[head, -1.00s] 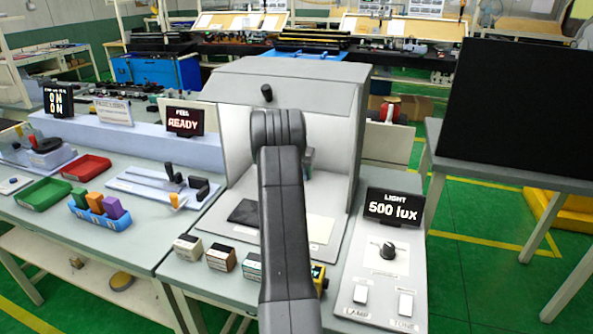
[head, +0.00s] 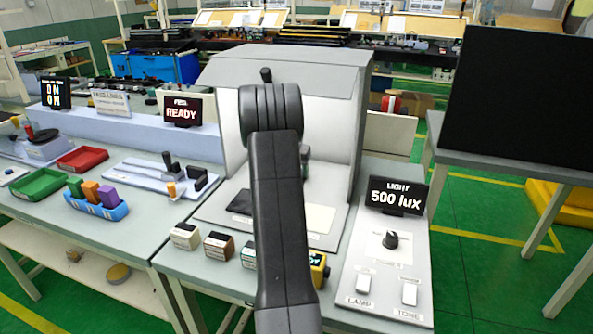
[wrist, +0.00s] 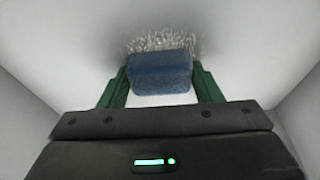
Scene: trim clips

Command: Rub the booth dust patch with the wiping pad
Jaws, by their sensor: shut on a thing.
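In the wrist view, my gripper (wrist: 161,78) is shut on the blue wiping pad (wrist: 160,73), with a green finger on each side of it. The speckled grey dust patch (wrist: 165,41) shows on a pale surface just beyond the pad's far edge. The pad overlaps the patch's near part in the picture; I cannot tell whether it touches the surface. In the head view, my arm reaches into the grey booth (head: 335,75). It hides much of the booth's inside, and the pad and patch cannot be made out there.
The booth's side walls stand close around my gripper. A light panel (head: 385,275) with a "500 lux" display (head: 397,196) is to the right. Several small blocks sit along the front edge. Trays and a blue holder (head: 97,206) are on the left bench.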

